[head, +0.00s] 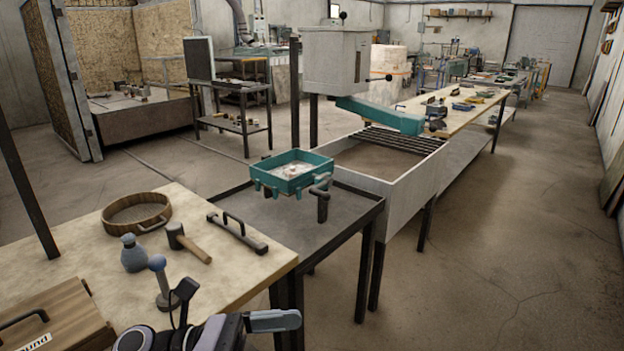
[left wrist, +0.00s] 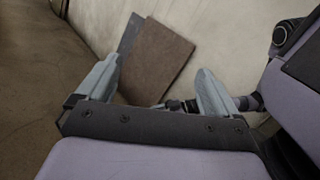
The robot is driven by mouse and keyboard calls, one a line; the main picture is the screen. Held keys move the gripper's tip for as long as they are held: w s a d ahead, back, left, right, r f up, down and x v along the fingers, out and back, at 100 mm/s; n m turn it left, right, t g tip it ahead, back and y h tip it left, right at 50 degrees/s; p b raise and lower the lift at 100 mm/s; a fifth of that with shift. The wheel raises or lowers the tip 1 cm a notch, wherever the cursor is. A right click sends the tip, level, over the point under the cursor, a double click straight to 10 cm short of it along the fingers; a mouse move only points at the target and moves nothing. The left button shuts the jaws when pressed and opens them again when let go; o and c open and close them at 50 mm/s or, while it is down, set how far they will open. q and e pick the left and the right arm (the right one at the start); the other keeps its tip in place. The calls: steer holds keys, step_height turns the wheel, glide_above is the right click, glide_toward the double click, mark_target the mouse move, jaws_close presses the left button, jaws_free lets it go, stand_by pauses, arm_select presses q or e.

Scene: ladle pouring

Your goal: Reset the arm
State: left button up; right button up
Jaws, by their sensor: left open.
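My left gripper (head: 275,320) shows at the bottom edge of the head view, in front of the workbench (head: 82,240), with its fingers pointing right. In the left wrist view the left gripper (left wrist: 165,80) is open. Its two pale grey fingers are wide apart and nothing is between them. My right gripper is not in view.
The workbench holds a round sieve (head: 136,213), a mallet (head: 187,242), a grey-blue bottle (head: 133,253), a handled bar (head: 238,236) and a wooden box (head: 52,318). The floor (head: 480,275) at right is clear.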

arm_select(q)
steer(key=w+a+f+n+t+y, duration=0.1)
steer(key=a+f+n+t+y, duration=0.3)
steer(key=n+t, duration=0.75)
steer(key=w+a+f+n+t+y, duration=0.2)
steer(key=a+f+n+t+y, duration=0.15)
steer(key=n, duration=1.55)
steer(key=s+a+f+n+g+y, duration=0.3)
steer(key=s+a+f+n+y, duration=0.1)
steer(key=s+f+n, duration=0.3)
steer(key=s+a+f+n+g+y+p, duration=0.1)
steer(key=s+a+f+n+g+y, duration=0.1)
steer(key=s+a+f+n+y, duration=0.2)
step_height(320, 180, down, 7)
steer(key=s+n+y, duration=0.1)
steer(key=s+n, duration=0.2)
steer(key=n, duration=0.3)
steer(key=shift+a+g, duration=0.25)
steer(key=shift+g, duration=0.15)
steer(key=shift+f, duration=0.1)
